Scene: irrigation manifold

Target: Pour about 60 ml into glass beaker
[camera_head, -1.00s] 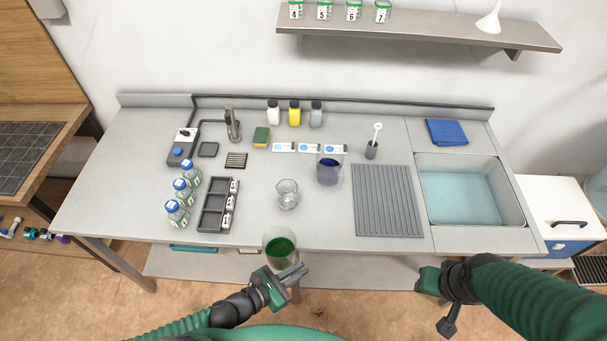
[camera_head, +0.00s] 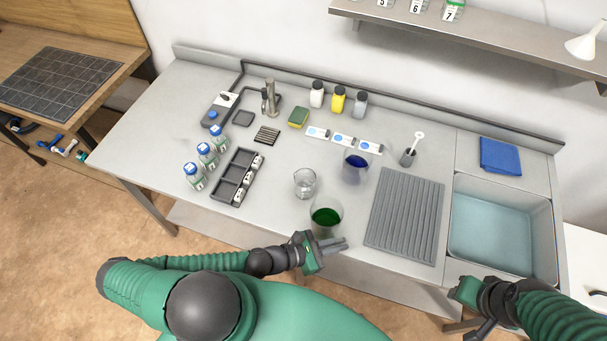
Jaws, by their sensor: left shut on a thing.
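A clear, empty-looking glass beaker (camera_head: 304,183) stands upright on the counter near its front edge. My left gripper (camera_head: 328,246) is shut on a second clear beaker with dark green liquid (camera_head: 326,217). This beaker looks upright, in front of and slightly right of the empty one, by the counter's front edge. The grip contact is partly hidden. A third beaker with dark blue liquid (camera_head: 355,167) stands behind and to the right. My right gripper (camera_head: 467,291) is at the lower right, away from the beakers; its finger opening is unclear.
A black tray (camera_head: 231,189) and several blue-capped bottles (camera_head: 206,155) stand left of the empty beaker. A grey ribbed mat (camera_head: 405,216) and a sink (camera_head: 492,231) lie to the right. White labelled cards (camera_head: 343,140) lie behind. Counter around the empty beaker is mostly clear.

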